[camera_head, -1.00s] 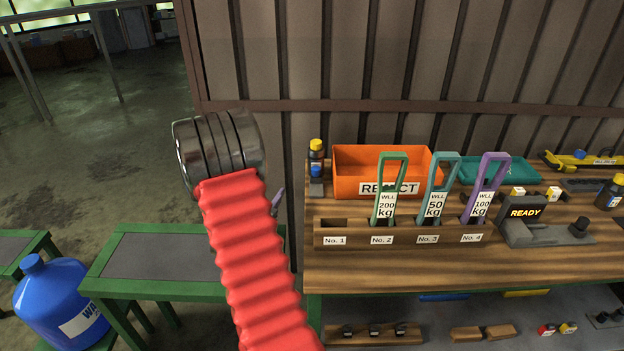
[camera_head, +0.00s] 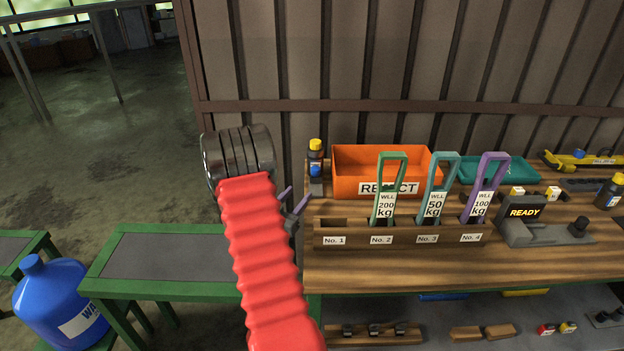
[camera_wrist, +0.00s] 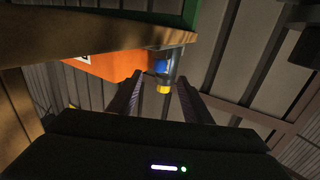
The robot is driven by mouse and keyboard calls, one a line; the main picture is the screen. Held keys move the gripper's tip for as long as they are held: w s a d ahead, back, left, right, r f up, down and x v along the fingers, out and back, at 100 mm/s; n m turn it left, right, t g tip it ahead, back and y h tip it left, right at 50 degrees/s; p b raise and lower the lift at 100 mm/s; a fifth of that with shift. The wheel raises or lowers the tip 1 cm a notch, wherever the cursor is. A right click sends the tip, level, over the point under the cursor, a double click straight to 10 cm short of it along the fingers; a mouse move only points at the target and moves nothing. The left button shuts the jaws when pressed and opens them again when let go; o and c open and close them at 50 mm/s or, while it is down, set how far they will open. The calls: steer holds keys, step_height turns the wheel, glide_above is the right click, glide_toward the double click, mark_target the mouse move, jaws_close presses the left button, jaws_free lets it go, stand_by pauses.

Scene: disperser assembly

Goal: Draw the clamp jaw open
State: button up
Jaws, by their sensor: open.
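I cannot pick out a clamp jaw for certain in either view. A grey unit with a READY display (camera_head: 524,211) and a dark knob stands at the right of the bench in the head view. My gripper (camera_head: 297,199) is left of the bench's left edge, partly hidden by my red arm sleeve. In the wrist view my gripper (camera_wrist: 159,78) is open, its two dark fingers apart with nothing held.
A wooden rack (camera_head: 400,236) holds green, teal and purple tagged handles; slot No. 1 looks empty. An orange REJECT bin (camera_head: 350,163) and a teal tray (camera_head: 505,168) stand behind. A green-framed table (camera_head: 165,255) and blue jug (camera_head: 58,300) are at left. The wall is close behind.

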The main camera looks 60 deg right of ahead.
mark_target(314, 176)
steer(key=d, duration=1.1)
steer(key=shift+d, duration=0.4)
steer(key=shift+s, duration=0.1)
jaws_close()
